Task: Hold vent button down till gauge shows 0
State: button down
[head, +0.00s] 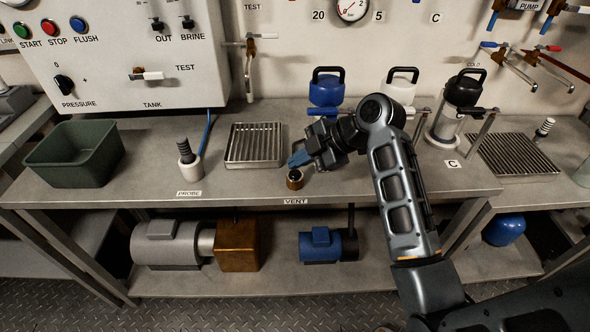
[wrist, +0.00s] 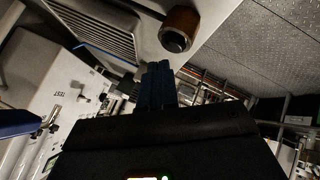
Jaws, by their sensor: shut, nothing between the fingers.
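The vent button (head: 295,179) is a small brass-sided cylinder with a dark top, on the bench front above the VENT label (head: 295,201). It also shows in the wrist view (wrist: 177,33), at the top. My gripper (head: 298,160) is shut and empty, with its blue fingertips just behind the button in the head view. In the wrist view the closed fingers (wrist: 158,80) point toward the button, with a gap in the picture; I cannot tell the exact distance. The gauge (head: 352,8) is at the top, cut off by the frame edge; its red needle is too small to read.
A metal drain grate (head: 254,145) and a probe (head: 187,160) in a white holder lie left of the button. A green bin (head: 74,153) stands further left. Blue (head: 326,90) and white (head: 399,88) handled canisters stand behind my arm. The bench front edge is close to the button.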

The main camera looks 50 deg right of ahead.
aim_at(299, 174)
notch_tip(299, 174, up, 5)
jog(key=p, duration=0.4)
dwell(0.3)
jog(key=shift+f, duration=0.1)
dwell(0.3)
